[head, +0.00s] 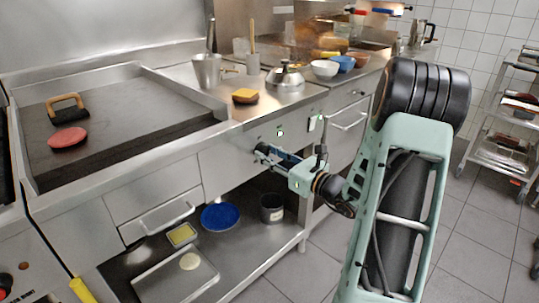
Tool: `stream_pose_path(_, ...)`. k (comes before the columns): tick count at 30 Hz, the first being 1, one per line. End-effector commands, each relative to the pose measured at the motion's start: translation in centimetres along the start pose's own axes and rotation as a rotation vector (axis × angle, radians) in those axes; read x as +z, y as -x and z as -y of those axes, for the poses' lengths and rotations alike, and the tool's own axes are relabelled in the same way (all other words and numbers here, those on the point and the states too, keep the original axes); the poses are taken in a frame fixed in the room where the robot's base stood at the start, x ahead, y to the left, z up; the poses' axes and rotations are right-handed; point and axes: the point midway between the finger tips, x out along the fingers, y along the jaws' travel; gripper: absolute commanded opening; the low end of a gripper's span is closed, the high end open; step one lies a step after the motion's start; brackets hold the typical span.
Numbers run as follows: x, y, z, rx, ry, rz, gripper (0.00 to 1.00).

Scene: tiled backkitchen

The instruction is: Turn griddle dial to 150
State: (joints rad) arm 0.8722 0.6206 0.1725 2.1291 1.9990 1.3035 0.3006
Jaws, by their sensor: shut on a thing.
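The griddle (150,120) is a wide dark plate with a steel rim in the left half of the head view. Its steel front panel (232,158) runs right under the counter edge. My gripper (263,154) is at this panel, reaching in from the right, and is shut on the griddle dial. The fingers hide most of the dial, so its marks and setting cannot be read. A small green-and-white mark (280,132) shows on the panel just above the gripper.
A red patty (67,137) and a wooden-handled press (68,109) lie on the griddle. A yellow sponge (245,96), steel pot (207,70) and kettle (285,77) stand on the counter. A blue plate (220,217) and dark canister (272,208) are on the shelf below.

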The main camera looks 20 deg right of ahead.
Motion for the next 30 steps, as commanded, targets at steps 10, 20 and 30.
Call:
stream_pose_path(10,0.47,0.05,0.02,-0.001,-0.154,-0.002,0.05)
stream_pose_path(20,0.61,0.07,0.02,-0.001,-0.445,-0.001,0.05)
stream_pose_path(30,0.39,0.07,0.04,-0.001,-0.706,-0.001,0.05)
